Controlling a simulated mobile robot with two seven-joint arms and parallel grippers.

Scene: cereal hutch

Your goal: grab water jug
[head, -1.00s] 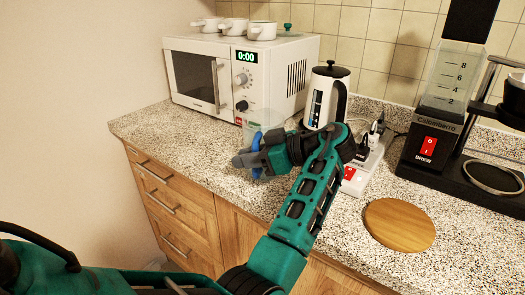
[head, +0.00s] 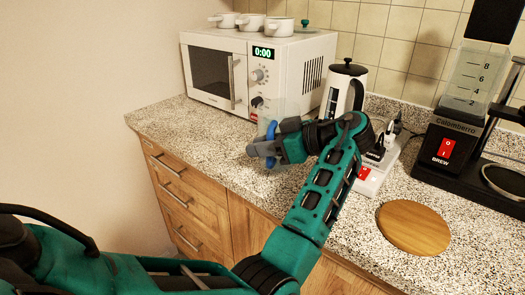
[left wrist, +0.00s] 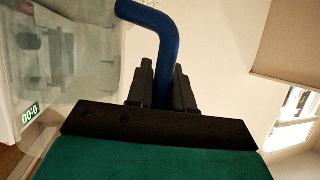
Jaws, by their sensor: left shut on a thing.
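The water jug (head: 292,106) is a clear container with a blue handle (head: 271,134), in front of the microwave in the head view. It is see-through and partly hidden by my gripper. My left gripper (head: 262,148) is shut on the blue handle. In the left wrist view, the blue handle (left wrist: 166,50) runs between the two dark fingers of my left gripper (left wrist: 160,85), and the clear jug wall (left wrist: 85,45) shows to the left. I cannot tell whether the jug touches the counter. My right gripper is not in view.
A white microwave (head: 222,65) with several white pots on top stands behind the jug. A white and black kettle (head: 340,88), a power strip (head: 372,178), a coffee maker (head: 445,150) and a round wooden board (head: 413,227) are to the right. The counter (head: 195,135) is clear at left.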

